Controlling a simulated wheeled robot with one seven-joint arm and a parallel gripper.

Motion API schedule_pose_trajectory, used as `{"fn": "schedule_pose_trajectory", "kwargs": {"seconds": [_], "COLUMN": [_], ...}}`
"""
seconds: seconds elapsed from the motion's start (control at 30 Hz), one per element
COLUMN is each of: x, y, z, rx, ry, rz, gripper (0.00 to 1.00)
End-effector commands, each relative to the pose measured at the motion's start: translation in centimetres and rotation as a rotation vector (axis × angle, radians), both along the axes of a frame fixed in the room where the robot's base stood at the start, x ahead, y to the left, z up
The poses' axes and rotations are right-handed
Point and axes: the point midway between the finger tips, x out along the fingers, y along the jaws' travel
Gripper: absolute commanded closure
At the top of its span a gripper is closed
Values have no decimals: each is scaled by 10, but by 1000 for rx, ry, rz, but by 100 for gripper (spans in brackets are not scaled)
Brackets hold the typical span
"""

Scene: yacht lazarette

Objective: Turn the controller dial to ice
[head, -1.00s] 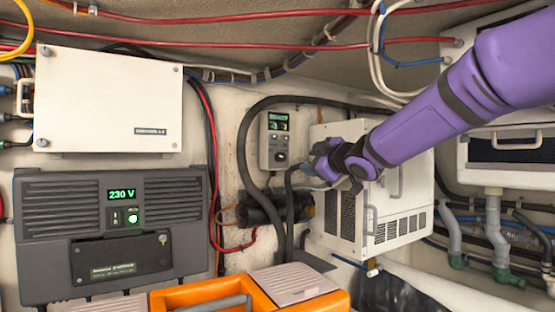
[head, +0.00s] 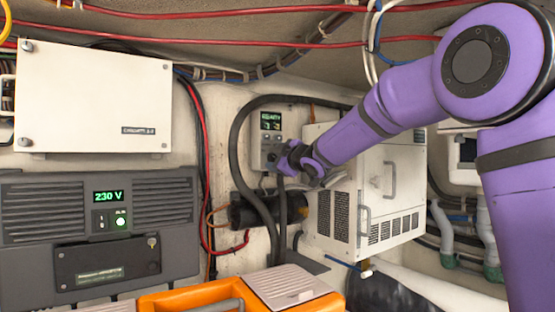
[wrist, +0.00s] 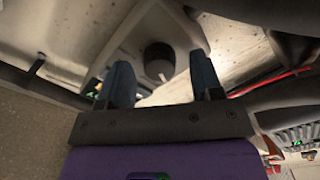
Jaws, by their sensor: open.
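The controller (head: 269,125) is a small grey box on the back wall with a green-lit display. Its dark round dial (wrist: 158,60) shows in the wrist view, between and just beyond the two blue fingers. My gripper (wrist: 161,72) is open, one finger on each side of the dial in that view; I cannot tell whether either touches it. In the head view my gripper (head: 282,160) is at the controller's lower part and partly covers it. The dial's markings and pointer are not readable.
A white vented box (head: 345,200) with handles stands right of the controller. A thick black hose (head: 238,150) loops around its left. A grey 230 V unit (head: 100,230) is at left, below a white box (head: 92,100). An orange case (head: 255,300) is in front.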

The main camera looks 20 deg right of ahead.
Motion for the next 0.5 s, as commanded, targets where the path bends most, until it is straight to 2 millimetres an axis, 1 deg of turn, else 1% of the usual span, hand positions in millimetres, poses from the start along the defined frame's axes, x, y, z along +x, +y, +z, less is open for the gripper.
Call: {"fn": "schedule_pose_trajectory", "kwargs": {"seconds": [0.3, 0.33, 0.37, 0.4, 0.47, 0.5], "x": [3, 3, 3, 3, 3, 3], "y": [1, 1, 1, 1, 1, 1], "z": [0, 0, 0, 0, 0, 0], "rx": [0, 0, 0, 0, 0, 0], "ry": [0, 0, 0, 0, 0, 0], "rz": [0, 0, 0, 0, 0, 0], "gripper": [40, 45, 52, 61, 75, 84]}}
